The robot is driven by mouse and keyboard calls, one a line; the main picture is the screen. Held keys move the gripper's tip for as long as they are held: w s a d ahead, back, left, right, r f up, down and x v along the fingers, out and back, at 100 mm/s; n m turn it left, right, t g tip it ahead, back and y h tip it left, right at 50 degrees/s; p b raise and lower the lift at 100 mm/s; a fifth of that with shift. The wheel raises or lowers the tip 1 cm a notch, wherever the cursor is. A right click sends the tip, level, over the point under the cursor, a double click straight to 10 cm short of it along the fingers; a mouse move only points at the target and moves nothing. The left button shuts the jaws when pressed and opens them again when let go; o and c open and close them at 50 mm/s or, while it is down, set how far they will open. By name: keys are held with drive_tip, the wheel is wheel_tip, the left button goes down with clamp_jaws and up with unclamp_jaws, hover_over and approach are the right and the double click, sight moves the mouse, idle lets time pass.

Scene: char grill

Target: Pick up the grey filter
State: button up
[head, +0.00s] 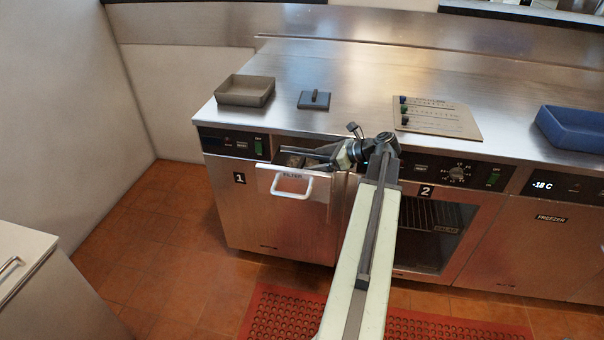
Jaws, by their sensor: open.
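A pulled-out drawer front labelled FILTER (293,184) with a white handle is on unit 1. A small grey-brown thing (292,160) shows inside the drawer opening and may be the grey filter; it is partly hidden by my gripper and too small to tell. My gripper (300,157) points left over the drawer opening, with its jaws open. Its fingertips are close to the grey-brown thing; I cannot tell whether they touch it.
On the steel counter are a grey-brown tray (245,91), a dark flat plate with a handle (314,100), a board with coloured knobs (438,117) and a blue tray (575,130). A dark-windowed oven (433,236) stands right of the drawer.

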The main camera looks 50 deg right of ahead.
sight(303, 163)
drive_tip(key=b+x, duration=0.2)
drive_tip(key=x, duration=0.3)
drive_tip(key=shift+s+f+b, duration=0.1)
drive_tip(key=shift+f+b, duration=0.1)
drive_tip(key=shift+b, duration=0.2)
drive_tip(key=shift+r, duration=0.1)
drive_tip(key=c, duration=1.5)
drive_tip(key=shift+r, duration=0.15)
